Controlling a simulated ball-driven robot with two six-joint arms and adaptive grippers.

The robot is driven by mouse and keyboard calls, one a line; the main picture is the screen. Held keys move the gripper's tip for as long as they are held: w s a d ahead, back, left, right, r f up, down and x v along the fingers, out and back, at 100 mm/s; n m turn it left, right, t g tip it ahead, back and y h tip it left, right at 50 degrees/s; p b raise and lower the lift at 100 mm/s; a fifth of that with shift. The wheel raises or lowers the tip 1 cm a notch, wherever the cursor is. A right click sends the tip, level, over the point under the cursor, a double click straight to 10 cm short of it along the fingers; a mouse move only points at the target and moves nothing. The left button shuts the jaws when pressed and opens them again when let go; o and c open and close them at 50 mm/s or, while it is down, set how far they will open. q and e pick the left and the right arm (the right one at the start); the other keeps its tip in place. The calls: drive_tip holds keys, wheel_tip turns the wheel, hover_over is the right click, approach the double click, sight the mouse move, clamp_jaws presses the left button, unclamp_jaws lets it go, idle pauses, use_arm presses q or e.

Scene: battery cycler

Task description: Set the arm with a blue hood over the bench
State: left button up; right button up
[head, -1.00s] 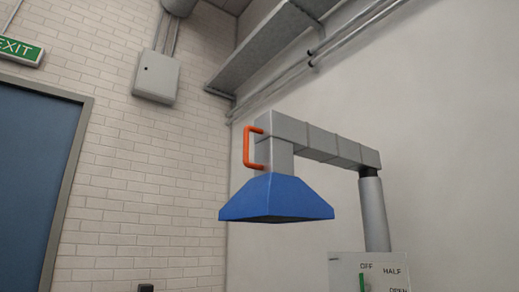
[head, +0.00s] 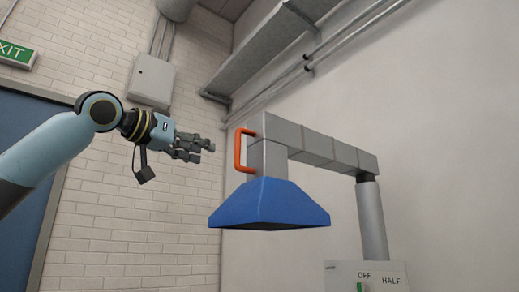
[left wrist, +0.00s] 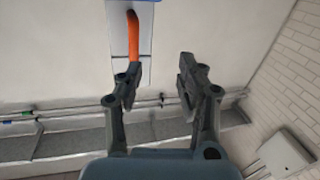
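The arm with a blue hood (head: 270,204) hangs from a grey jointed duct (head: 318,147) on an upright grey post (head: 372,220). An orange handle (head: 238,150) is fixed on the left end of the duct, above the hood. My left gripper (head: 211,148) is to the left of the handle in the head view, apart from it. In the left wrist view the left gripper (left wrist: 158,82) has its fingers spread with nothing between them, and the orange handle (left wrist: 133,35) shows beyond the fingertips. The bench is not in view. My right gripper is not in view.
A panel (head: 367,276) marked OFF and HALF, with a green lever, stands at the post's foot. A grey box (head: 152,80) hangs on the brick wall, with a blue door (head: 30,225) at the left. Trays and pipes run high along the wall.

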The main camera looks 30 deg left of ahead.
sight(237, 147)
use_arm(q)
drive_tip(key=s+d+r+m, duration=0.1)
drive_tip(key=s+d+r, duration=0.1)
drive_tip(key=s+d, duration=0.1)
drive_tip(key=shift+h, duration=0.4)
drive_tip(key=p+x, duration=0.5)
drive_tip(key=x, duration=0.6)
drive_tip(key=shift+r, duration=0.1)
drive_tip(key=shift+c, duration=0.5)
clamp_jaws()
drive_tip(key=shift+w, duration=0.15)
